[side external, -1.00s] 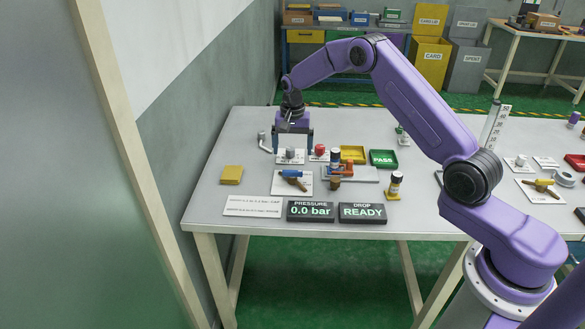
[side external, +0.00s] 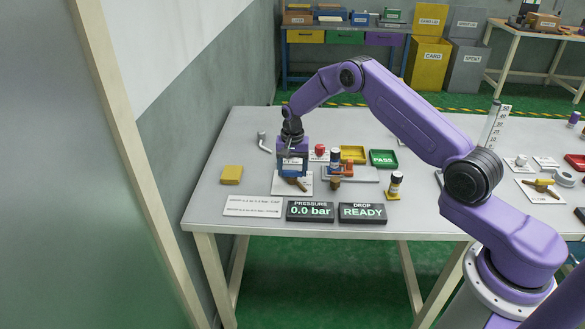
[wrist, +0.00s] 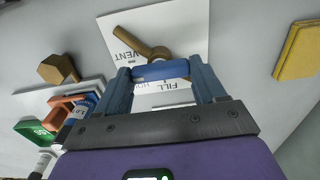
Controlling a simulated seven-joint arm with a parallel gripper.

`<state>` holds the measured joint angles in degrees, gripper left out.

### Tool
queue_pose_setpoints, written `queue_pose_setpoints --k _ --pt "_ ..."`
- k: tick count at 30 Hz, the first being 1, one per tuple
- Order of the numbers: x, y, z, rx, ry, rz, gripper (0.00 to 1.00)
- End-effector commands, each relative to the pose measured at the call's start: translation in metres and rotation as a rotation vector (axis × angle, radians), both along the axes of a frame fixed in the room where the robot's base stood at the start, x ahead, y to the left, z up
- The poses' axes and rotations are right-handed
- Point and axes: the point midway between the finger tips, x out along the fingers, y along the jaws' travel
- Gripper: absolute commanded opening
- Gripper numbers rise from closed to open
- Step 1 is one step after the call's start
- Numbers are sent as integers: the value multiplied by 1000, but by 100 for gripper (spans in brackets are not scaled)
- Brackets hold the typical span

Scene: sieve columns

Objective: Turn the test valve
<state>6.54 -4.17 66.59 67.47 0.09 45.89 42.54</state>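The test valve has a brass body with a brass stem (wrist: 143,38) and a blue handle (wrist: 168,71). It sits on a white plate (wrist: 190,22) with lettering that includes VENT and FILL. My gripper (wrist: 166,76) is over the valve, its two blue fingers wide apart with the blue handle lying across between them. I cannot tell whether the fingertips touch the handle ends. In the side view my gripper (side external: 292,173) hides the handle, and the brass part (side external: 298,184) shows below it. The pressure display (side external: 311,210) reads 0.0 bar.
The drop display (side external: 362,212) reads READY. A column in an orange clamp (side external: 345,168) stands right of the valve, with a brass part (side external: 335,183) in front. A yellow block (side external: 231,175) lies left. A green PASS tray (side external: 384,158) and a yellow tray (side external: 353,154) are behind.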

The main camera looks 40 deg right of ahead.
Motion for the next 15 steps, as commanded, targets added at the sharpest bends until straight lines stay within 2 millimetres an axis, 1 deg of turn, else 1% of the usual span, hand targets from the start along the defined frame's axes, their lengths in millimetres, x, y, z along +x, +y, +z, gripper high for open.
queue_pose_setpoints --k 1,2,3,11,15 --pt "0 0 0 0 0 0 50" --pt "0 0 0 0 0 0 40" --pt "0 0 0 0 0 0 39" --pt "0 0 0 -1 1 20 40" --pt "0 0 0 -1 1 73 40"
